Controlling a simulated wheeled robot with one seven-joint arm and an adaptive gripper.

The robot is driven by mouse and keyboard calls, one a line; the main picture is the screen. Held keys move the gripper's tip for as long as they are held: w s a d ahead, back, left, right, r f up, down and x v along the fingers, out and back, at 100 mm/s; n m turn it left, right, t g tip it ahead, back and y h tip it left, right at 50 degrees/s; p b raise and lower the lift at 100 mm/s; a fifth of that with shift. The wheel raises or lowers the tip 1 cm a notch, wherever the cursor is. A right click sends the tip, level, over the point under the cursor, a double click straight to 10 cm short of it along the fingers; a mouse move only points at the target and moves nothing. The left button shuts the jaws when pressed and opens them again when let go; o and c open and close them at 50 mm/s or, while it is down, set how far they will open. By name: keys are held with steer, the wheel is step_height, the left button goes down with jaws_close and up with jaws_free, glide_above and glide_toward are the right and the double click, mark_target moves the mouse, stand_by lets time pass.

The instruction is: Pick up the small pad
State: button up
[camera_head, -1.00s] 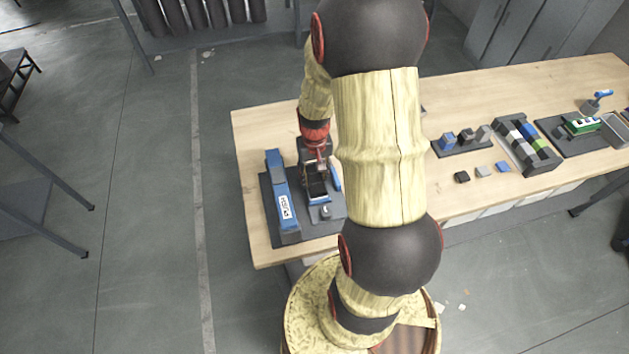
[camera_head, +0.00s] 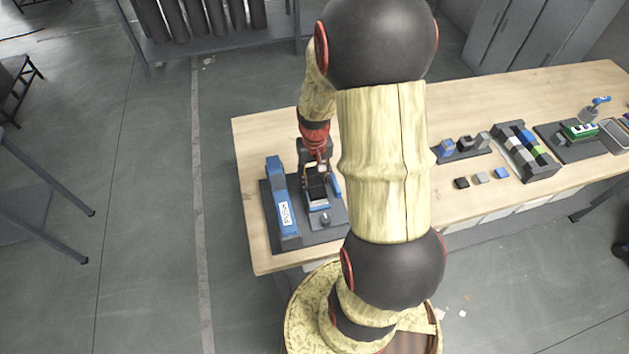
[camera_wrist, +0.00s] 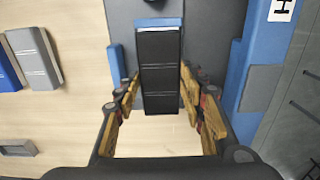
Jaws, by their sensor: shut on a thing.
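The small pad (camera_wrist: 160,72) is a black, ribbed rectangular piece with a blue and pale edge at its far end in the wrist view. It also shows in the head view (camera_head: 316,187) over the dark base plate. My gripper (camera_wrist: 160,88) has its fingers on both sides of the pad and is shut on it. In the head view my gripper (camera_head: 316,160) is at the pad's far end, partly hidden by my arm. Whether the pad touches anything beneath it is hard to tell.
A tall blue and grey block with a white label (camera_head: 281,200) stands close left of the pad. A small knob (camera_head: 324,219) is on the plate in front. Grey and blue pieces (camera_wrist: 33,58) lie on the wooden table. Several blocks and trays (camera_head: 525,150) stand to the right.

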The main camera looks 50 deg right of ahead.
steer(key=s+r+p, duration=0.2)
steer(key=s+r, duration=0.9)
steer(key=s, duration=0.3)
step_height(320, 180, up, 6)
steer(key=p, duration=0.6)
steer(key=shift+r, duration=0.25)
